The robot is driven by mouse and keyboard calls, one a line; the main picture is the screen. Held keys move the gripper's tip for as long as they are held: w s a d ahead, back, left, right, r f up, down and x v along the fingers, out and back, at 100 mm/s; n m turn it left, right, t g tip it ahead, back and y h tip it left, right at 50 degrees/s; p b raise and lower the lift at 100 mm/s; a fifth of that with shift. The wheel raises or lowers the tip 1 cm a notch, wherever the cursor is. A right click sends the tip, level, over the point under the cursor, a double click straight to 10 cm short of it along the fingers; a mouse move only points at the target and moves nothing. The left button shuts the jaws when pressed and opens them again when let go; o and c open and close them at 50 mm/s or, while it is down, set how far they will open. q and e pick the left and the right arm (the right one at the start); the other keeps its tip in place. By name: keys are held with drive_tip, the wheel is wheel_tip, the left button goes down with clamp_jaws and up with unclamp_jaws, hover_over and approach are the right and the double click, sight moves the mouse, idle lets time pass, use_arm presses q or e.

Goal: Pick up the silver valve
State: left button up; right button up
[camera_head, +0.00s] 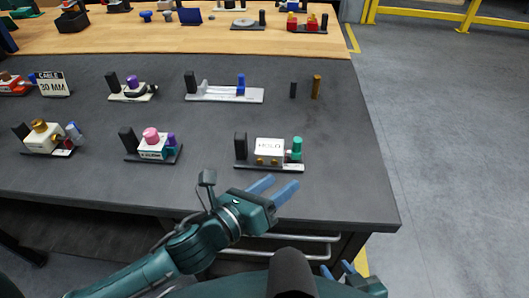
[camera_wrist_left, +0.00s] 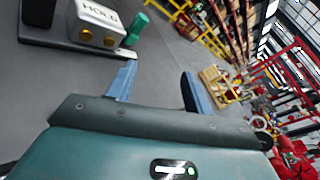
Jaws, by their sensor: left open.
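I cannot tell for sure which part is the silver valve. A small silver-blue piece (camera_head: 73,130) stands on the gold-topped white unit at the far left of the dark bench. A pale grey unit with a blue knob (camera_head: 224,94) stands at the back middle. My left gripper (camera_head: 284,186) is open and empty over the bench's front edge, in front of the HOLD unit (camera_head: 269,149). In the left wrist view its fingers (camera_wrist_left: 158,75) are apart, with the HOLD unit (camera_wrist_left: 97,25) beyond them. My right gripper (camera_head: 338,269) is low, past the front edge, with its fingers apart.
A pink-topped unit (camera_head: 151,142) stands left of the HOLD unit. A black peg (camera_head: 293,90) and a brown peg (camera_head: 316,87) stand at the back right. The dark bench top (camera_head: 345,160) is bare on the right. A wooden bench (camera_head: 190,41) with more units lies behind.

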sight(241, 133)
use_arm(q)
drive_tip(key=w+a+f+t+y, duration=0.1)
drive_tip(key=y, duration=0.1)
drive_tip(key=w+a+f+y, duration=0.1)
drive_tip(key=a+y, duration=0.1)
drive_tip(key=shift+w+f+t, duration=0.1)
drive_tip(key=shift+t, duration=0.3)
drive_tip(key=a+t+y, duration=0.1)
drive_tip(key=y, duration=0.1)
drive_tip(key=w+a+r+n+t+y, duration=0.1)
drive_tip(key=a+y, duration=0.1)
drive_tip(key=a+n+t+y, duration=0.1)
drive_tip(key=a+y, duration=0.1)
drive_tip(key=shift+w+a+r, duration=0.15)
drive_tip(key=shift+w+r, duration=0.05)
drive_tip(key=shift+r, duration=0.2)
drive_tip(key=shift+w+a+y, duration=0.1)
drive_tip(key=shift+w+y, duration=0.2)
drive_tip(key=shift+w, duration=0.05)
drive_tip(key=w, duration=1.1)
drive_tip(key=shift+a+f, duration=0.1)
drive_tip(key=shift+c, duration=0.5)
clamp_jaws()
